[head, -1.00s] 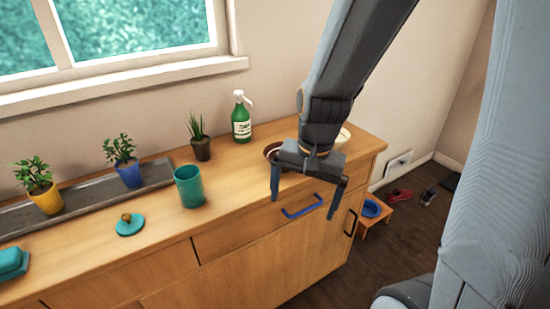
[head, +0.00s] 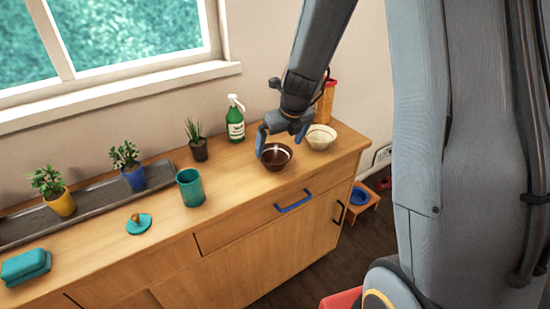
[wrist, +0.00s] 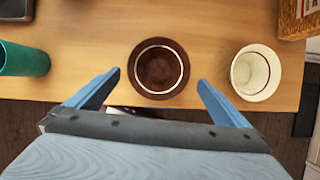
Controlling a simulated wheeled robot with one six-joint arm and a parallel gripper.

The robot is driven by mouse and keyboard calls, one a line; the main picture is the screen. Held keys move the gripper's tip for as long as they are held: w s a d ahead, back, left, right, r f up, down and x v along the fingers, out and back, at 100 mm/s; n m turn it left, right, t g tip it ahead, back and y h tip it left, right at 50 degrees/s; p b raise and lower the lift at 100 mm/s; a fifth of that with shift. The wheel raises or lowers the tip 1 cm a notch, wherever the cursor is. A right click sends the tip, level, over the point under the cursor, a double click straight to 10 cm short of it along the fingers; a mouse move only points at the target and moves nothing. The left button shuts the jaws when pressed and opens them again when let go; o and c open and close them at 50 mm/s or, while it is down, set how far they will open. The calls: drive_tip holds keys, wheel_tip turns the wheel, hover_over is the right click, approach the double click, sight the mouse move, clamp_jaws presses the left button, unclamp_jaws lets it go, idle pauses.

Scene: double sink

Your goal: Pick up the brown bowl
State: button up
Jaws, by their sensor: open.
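The brown bowl (head: 275,157) stands upright on the wooden counter, near its right end. In the wrist view the brown bowl (wrist: 159,69) is seen from above, ahead of the fingertips and roughly centred between them. My gripper (head: 282,139) is above the bowl in the head view, with one blue finger at the bowl's left side; the arm hides part of the other finger. In the wrist view my gripper (wrist: 158,79) has its two blue fingers spread wide, with nothing between them. The bowl looks empty.
A cream bowl (head: 319,137) stands close to the right of the brown bowl. A green spray bottle (head: 235,124), a teal cup (head: 190,188) and a small potted plant (head: 197,149) stand to the left. The counter's front edge (head: 300,181) is near the bowl.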

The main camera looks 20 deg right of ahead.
sight(272, 162)
drive_tip(key=b+x, duration=0.2)
drive_tip(key=x, duration=0.5)
drive_tip(key=shift+w+a+f, duration=0.15)
drive_tip(key=shift+w+f, duration=0.05)
drive_tip(key=shift+f, duration=0.15)
drive_tip(key=shift+r, duration=0.1)
drive_tip(key=c, duration=0.8)
